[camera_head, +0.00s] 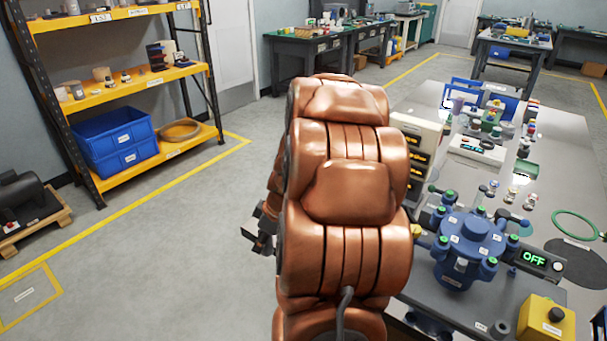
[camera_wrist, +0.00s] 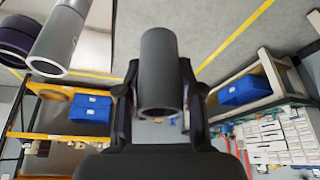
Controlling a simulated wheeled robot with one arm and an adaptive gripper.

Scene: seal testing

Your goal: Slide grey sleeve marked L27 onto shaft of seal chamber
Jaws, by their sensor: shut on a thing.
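My gripper (camera_wrist: 161,112) is shut on a dark grey sleeve (camera_wrist: 160,68), one finger on each side of it in the wrist view. The sleeve is a hollow tube with its open end towards the camera. No L27 mark can be read on it. In the head view my copper arm hides most of the gripper and the sleeve. The blue seal chamber (camera_head: 468,243), with several green-topped knobs around it, stands on the bench at the right, apart from the gripper. I cannot make out its shaft clearly.
An OFF display (camera_head: 535,259) and a yellow box with a black button (camera_head: 545,318) stand beside the chamber. A green ring (camera_head: 576,226) lies to the right. The yellow rack (camera_head: 140,83) holds blue bins at left.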

